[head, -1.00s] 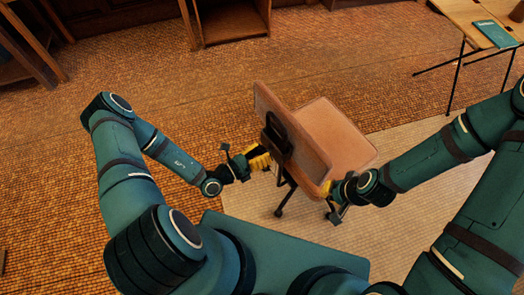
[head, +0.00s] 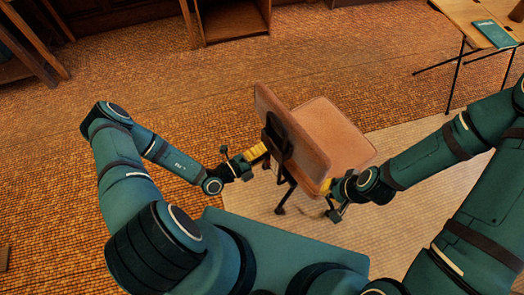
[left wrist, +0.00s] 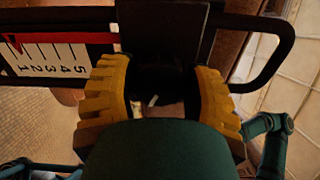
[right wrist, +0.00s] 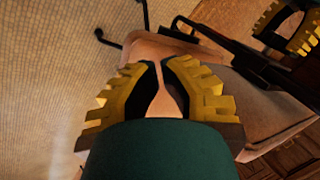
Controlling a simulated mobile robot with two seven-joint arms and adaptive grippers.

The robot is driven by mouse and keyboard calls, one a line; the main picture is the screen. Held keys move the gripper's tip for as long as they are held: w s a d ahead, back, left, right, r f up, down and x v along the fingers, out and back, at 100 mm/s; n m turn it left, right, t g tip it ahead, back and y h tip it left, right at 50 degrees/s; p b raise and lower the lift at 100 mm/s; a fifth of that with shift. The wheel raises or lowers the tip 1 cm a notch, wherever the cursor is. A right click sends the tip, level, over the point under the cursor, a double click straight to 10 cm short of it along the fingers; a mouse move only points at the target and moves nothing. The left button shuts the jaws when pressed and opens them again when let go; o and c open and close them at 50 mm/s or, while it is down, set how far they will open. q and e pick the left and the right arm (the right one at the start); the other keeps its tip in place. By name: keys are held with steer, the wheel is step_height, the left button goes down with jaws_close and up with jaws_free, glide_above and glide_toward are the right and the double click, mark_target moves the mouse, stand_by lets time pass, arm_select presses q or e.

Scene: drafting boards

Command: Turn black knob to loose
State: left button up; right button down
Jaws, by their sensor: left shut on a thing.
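The chair (head: 335,135) has a pinkish-tan seat and a backrest (head: 285,115) with a black bracket on its rear. My left gripper (head: 264,148) is at this bracket. In the left wrist view its yellow fingers (left wrist: 163,90) are shut on the dark knob (left wrist: 160,72), one on either side. A pale mark shows on the knob, which is mostly in shadow. My right gripper (head: 327,186) is at the backrest's lower right corner. In the right wrist view its fingertips (right wrist: 160,68) are close together, with a tan strip between them; whether they grip it is unclear.
A white scale (left wrist: 55,60) with numbers and a red pointer lies left of the knob in the left wrist view. A black loop frame (left wrist: 275,50) is to the right. A desk (head: 485,25) with a teal book stands at the far right. Open floor surrounds the chair.

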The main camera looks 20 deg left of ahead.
arm_select(q)
steer(key=n, duration=0.3)
steer(key=shift+n, duration=0.4)
steer(key=n, duration=0.4)
steer(key=shift+f+n+b, duration=0.1)
steer(key=shift+n+b, duration=0.2)
steer(key=n, duration=0.4)
steer(key=shift+b, duration=0.3)
steer(key=shift+d+n, duration=0.1)
steer(key=shift+n, duration=1.7)
steer(key=o, duration=1.2)
steer(key=shift+s, duration=0.15)
steer(key=v, duration=1.2)
